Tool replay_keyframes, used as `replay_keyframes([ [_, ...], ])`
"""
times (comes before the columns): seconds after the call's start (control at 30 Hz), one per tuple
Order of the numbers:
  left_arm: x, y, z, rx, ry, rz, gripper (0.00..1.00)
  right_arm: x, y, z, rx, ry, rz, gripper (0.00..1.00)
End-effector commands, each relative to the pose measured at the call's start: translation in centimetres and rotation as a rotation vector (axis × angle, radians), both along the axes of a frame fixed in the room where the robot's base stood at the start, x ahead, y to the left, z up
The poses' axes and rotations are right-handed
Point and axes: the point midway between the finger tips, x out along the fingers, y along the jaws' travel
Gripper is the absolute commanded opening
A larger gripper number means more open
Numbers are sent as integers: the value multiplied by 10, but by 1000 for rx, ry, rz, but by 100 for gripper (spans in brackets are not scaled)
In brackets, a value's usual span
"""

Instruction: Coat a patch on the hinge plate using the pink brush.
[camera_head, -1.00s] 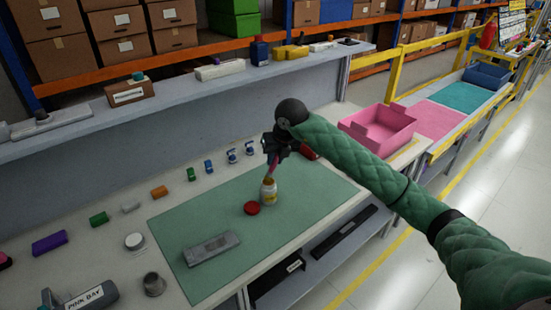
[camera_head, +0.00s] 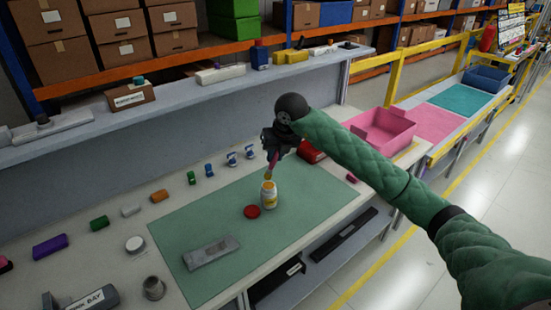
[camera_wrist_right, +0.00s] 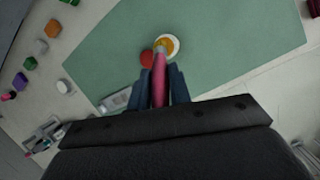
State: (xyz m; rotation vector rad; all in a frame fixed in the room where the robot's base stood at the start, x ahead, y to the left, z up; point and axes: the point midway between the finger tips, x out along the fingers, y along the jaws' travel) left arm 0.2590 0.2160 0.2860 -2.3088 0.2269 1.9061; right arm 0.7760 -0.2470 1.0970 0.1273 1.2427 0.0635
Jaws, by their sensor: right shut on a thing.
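My right gripper (camera_head: 275,150) is shut on the pink brush (camera_head: 272,161) and holds it bristles down. The brush's orange tip is just above the mouth of a small white jar (camera_head: 268,198) with a yellow label. In the right wrist view the brush (camera_wrist_right: 160,78) is between the two fingers (camera_wrist_right: 160,85), over the jar (camera_wrist_right: 169,44). The grey hinge plate (camera_head: 210,253) lies flat on the green mat (camera_head: 175,225), left of the jar and nearer the front; I see no clear coating on it. My left gripper is out of view.
A red lid (camera_head: 251,211) lies beside the jar. Small coloured blocks and parts line the bench's left and back. A red object (camera_head: 312,152) is behind my right arm, and a pink bin (camera_head: 381,130) stands farther right. The mat's right part is clear.

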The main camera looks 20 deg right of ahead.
Motion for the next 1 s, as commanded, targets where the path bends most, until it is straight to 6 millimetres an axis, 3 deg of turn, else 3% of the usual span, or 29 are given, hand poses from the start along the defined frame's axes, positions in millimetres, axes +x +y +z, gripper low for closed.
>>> replay_keyframes([
  [0.53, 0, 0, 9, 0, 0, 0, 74, 0, 0, 36, -1, -1, -1, 0],
  [1.0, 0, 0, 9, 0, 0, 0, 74, 0, 0, 39, -1, 0, -1, 0],
])
